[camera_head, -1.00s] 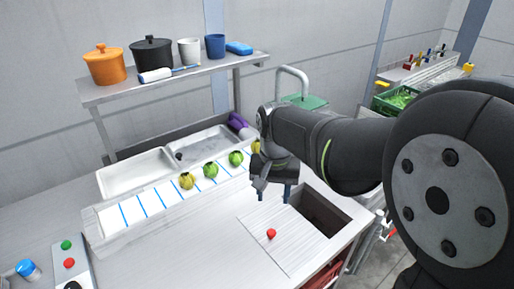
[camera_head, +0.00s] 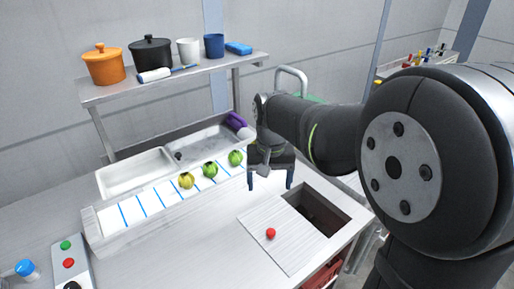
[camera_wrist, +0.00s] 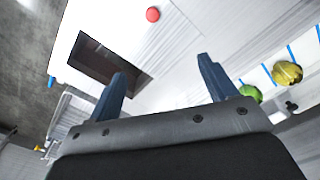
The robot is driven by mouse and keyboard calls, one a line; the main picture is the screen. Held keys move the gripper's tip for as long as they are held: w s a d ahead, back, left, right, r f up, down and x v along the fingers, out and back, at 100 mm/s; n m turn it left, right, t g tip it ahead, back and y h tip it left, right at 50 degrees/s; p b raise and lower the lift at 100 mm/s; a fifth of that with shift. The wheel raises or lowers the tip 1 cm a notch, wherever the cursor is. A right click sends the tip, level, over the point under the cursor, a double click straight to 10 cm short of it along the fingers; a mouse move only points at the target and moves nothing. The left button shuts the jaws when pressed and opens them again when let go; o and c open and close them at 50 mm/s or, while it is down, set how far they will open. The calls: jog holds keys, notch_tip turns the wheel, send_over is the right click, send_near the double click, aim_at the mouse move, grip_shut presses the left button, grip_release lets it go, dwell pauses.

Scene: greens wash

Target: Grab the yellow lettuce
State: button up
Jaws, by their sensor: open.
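A yellow lettuce (camera_head: 186,180) sits on the white strip with blue lines, at the left of a short row. Two green lettuces, one in the middle (camera_head: 210,170) and one at the right (camera_head: 236,158), sit beside it. My gripper (camera_head: 270,186) is open and empty, pointing down to the right of the row, above the counter. The wrist view shows its two fingers (camera_wrist: 160,68) apart with nothing between them. It also shows a yellow lettuce (camera_wrist: 287,72) and a green one (camera_wrist: 251,92) to the right. The spot behind my gripper is hidden in the head view.
Sink basins (camera_head: 135,173) are behind the strip. A shelf (camera_head: 180,81) with pots stands at the back.

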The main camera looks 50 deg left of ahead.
jog(key=w+a+f+n, duration=0.1)
jog(key=w+a+n, duration=0.4)
jog(key=a+n, duration=0.3)
jog(key=w+a+f+n, duration=0.1)
jog(key=w+a+n, duration=0.4)
jog(key=a+n, duration=0.3)
jog(key=w+a+f+n, duration=0.1)
jog(key=w+a+n, duration=0.4)
jog(key=a+n, duration=0.3)
jog(key=shift+w+a+f, duration=0.15)
jog(key=shift+w+a, duration=0.05)
jog(key=shift+a, duration=0.3)
jog(key=shift+w+a+f, duration=0.15)
jog(key=shift+w+a, duration=0.05)
jog(key=shift+a, duration=0.3)
jog(key=shift+w+a+f+n, duration=0.25)
jog(key=shift+a+f+n, duration=0.1)
jog(key=shift+n, duration=0.45)
jog(key=shift+f, duration=0.3)
notch_tip(320, 180, down, 7)
jog(key=shift+r, duration=0.15)
jog(key=c, duration=1.1)
jog(key=shift+r, duration=0.1)
